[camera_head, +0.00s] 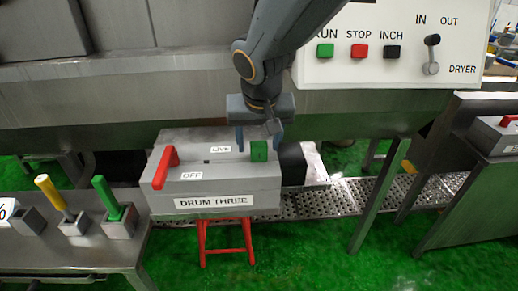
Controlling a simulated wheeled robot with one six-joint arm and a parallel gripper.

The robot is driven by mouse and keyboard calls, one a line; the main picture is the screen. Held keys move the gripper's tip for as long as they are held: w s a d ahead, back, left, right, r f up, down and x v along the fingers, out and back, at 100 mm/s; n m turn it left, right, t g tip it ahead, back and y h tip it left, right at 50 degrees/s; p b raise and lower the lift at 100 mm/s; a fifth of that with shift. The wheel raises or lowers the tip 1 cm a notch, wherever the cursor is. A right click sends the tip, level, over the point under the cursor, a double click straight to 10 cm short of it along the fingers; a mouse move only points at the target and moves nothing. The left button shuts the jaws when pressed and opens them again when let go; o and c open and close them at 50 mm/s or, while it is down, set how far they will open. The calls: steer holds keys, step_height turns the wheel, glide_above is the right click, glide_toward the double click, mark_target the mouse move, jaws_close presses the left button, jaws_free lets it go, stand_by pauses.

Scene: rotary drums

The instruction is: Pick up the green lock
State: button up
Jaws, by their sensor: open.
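The green lock (259,151) is a small green block on the right part of the grey box labelled "DRUM THREE" (225,184). My gripper (259,136) points down from above, directly at the lock. Its jaws are open, with one blue-grey finger left of the lock and one at its right. I cannot tell whether the fingers touch the lock or how far down they reach around it.
A red lever (166,167) stands on the box's left side, near the "OFF" label. A bench (90,250) at left holds blocks with a yellow handle (50,192) and a green handle (106,196). A control panel (385,50) is behind.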

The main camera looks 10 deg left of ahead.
mark_target(259, 158)
steer(key=shift+x, duration=1.45)
steer(key=c, duration=1.2)
